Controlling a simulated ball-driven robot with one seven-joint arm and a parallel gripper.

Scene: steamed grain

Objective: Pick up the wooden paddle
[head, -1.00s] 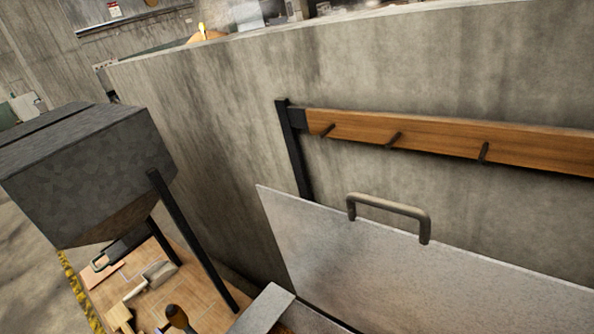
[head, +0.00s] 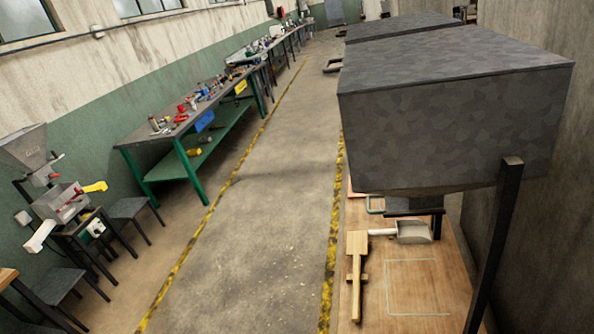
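The wooden paddle (head: 355,250) lies on the wooden worktop (head: 430,275) at the lower right of the head view. Its wider end points away from me and its narrow end points toward me. A short wooden crosspiece shows at its middle; I cannot tell whether this is a separate rest. My gripper is not in view, so its state and its distance from the paddle do not show.
A metal scoop (head: 413,231) lies right of the paddle's wide end. A pale rectangular outline (head: 388,285) marks the worktop. A large grey hopper (head: 450,125) on dark legs (head: 497,235) overhangs it. Open floor (head: 250,230) lies left, with a green bench (head: 180,135) beyond.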

